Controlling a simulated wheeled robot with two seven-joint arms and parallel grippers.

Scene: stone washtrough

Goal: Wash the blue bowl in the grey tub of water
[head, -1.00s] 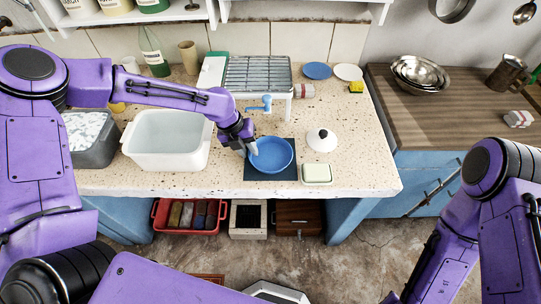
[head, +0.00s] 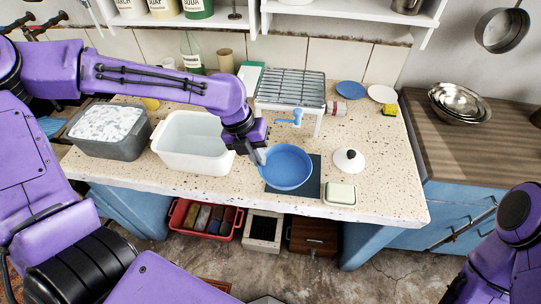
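The blue bowl (head: 288,167) is over the dark mat (head: 312,185) near the counter's front edge, and it seems slightly raised off the mat. My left gripper (head: 260,156) is at the bowl's left rim and appears shut on it; the fingertips are small and partly hidden. The grey tub (head: 105,149) is at the counter's left end, with white foam covering the water. My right gripper is out of view; only part of that arm shows at the lower right.
A white basin (head: 190,162) stands between the grey tub and the bowl. A green bottle (head: 192,55) stands at the back.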

